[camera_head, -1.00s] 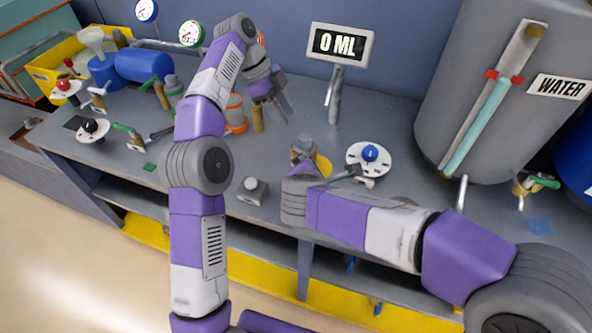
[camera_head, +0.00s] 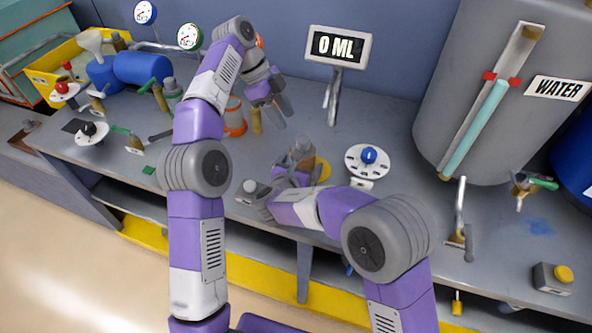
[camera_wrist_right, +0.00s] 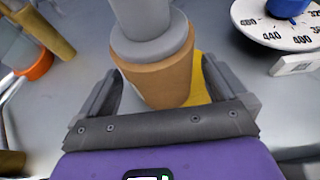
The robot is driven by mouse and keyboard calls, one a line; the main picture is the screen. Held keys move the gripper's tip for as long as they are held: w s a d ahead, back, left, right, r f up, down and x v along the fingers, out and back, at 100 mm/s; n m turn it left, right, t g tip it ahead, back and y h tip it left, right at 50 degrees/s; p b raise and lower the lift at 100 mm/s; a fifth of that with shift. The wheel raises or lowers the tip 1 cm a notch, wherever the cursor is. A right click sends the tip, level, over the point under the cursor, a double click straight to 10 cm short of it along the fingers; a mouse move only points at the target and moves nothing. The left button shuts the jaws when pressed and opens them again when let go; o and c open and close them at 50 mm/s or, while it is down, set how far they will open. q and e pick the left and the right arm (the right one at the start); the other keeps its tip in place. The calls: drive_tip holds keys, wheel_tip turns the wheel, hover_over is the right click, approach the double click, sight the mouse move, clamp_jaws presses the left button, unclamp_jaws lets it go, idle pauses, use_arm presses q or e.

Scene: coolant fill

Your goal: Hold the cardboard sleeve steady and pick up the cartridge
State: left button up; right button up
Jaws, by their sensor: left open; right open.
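The brown cardboard sleeve (camera_wrist_right: 158,82) stands between the fingers of my right gripper (camera_wrist_right: 160,95) in the right wrist view. A grey stepped cylinder (camera_wrist_right: 150,35), apparently the cartridge, rises from its top; its upper end is cut off by the frame. The right fingers are open, one on each side of the sleeve; I cannot tell whether they touch it. In the head view my right gripper (camera_head: 293,165) largely hides the sleeve. My left gripper (camera_head: 272,117) is open and empty above the bench, behind and left of the sleeve.
A yellow disc (camera_head: 322,168) lies by the sleeve. A white dial with a blue knob (camera_head: 368,157) stands to its right, a small grey box (camera_head: 250,190) to its left. A brown post (camera_head: 256,122) and an orange-based container (camera_head: 235,122) are near my left gripper. The display (camera_head: 338,46) reads 0 ML.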

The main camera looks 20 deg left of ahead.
drive_tip(key=shift+x, duration=1.25)
drive_tip(key=c, duration=1.1)
